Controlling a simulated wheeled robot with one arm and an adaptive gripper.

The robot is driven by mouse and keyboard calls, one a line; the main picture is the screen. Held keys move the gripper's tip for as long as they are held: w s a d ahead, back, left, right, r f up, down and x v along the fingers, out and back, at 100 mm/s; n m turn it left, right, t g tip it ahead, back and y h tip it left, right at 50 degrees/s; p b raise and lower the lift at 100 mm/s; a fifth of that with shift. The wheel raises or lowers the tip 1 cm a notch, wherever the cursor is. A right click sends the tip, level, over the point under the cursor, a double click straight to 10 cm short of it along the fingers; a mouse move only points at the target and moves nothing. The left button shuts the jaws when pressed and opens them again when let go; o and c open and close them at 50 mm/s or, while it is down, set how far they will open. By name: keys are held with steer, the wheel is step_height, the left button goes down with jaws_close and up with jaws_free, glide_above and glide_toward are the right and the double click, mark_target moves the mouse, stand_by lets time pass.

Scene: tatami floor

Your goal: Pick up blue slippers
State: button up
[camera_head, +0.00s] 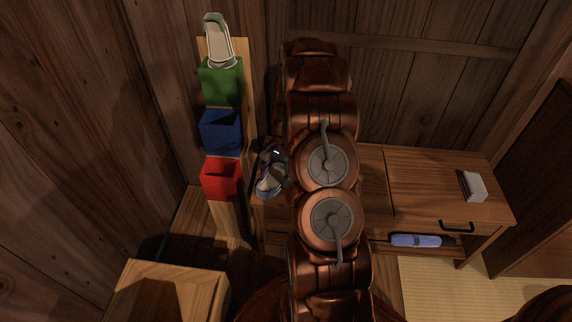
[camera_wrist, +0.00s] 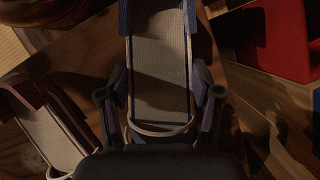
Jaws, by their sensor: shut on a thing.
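In the wrist view, my gripper (camera_wrist: 160,108) is closed around the heel end of a slipper (camera_wrist: 160,58) with a grey sole and blue side edges; its toe end runs out of the top of the picture. In the head view, this slipper (camera_head: 270,183) shows beside my arm, just right of the red box, with part of it hidden by my gripper. Another blue slipper (camera_head: 415,240) lies on the low shelf under the table at right.
A red box (camera_head: 221,178), a blue box (camera_head: 221,130) and a green box (camera_head: 221,82) hang on an upright board; a pale green-rimmed slipper (camera_head: 218,40) is above them. A reddish-rimmed slipper (camera_wrist: 50,133) lies left of my gripper. A wooden table (camera_head: 425,185) stands right.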

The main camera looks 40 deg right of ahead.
steer(key=c, duration=0.6)
